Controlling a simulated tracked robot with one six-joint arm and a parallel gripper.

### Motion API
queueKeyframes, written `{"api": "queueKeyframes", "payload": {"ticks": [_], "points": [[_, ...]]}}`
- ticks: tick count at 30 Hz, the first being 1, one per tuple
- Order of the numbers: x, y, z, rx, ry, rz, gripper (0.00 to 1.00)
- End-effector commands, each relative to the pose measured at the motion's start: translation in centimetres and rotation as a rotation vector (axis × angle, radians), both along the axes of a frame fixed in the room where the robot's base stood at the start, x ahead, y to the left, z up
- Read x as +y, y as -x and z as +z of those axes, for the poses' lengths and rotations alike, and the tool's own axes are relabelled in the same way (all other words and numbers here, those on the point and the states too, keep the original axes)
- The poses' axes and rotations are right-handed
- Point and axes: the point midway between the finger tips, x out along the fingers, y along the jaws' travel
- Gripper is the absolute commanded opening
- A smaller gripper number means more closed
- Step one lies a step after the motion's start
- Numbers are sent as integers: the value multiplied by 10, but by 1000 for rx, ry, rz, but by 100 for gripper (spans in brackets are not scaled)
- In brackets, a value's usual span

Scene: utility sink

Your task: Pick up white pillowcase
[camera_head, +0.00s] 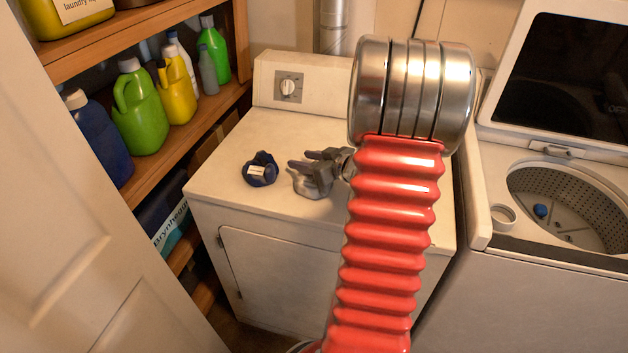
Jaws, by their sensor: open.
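I cannot make out a white pillowcase in the head view. My gripper (299,159) is over the middle of the white dryer top (235,190), with its grey fingers pointing left and apart. Nothing shows between the fingers. My red arm and its metal joint stand in front of the right part of the dryer top and hide what lies behind them.
A small dark blue object (260,170) with a white label sits on the dryer, left of my gripper. Wooden shelves (160,152) with several bottles stand at left, behind a white door (75,220). An open washer (570,205) at right holds a small blue item (541,211).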

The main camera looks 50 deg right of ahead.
Motion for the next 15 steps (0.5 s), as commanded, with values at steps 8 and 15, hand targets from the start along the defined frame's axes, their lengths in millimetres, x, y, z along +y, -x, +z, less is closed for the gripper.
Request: {"api": "queueKeyframes", "payload": {"ticks": [8,15], "points": [[0,0,0,0,0,0,34],[0,0,0,0,0,0,17]]}}
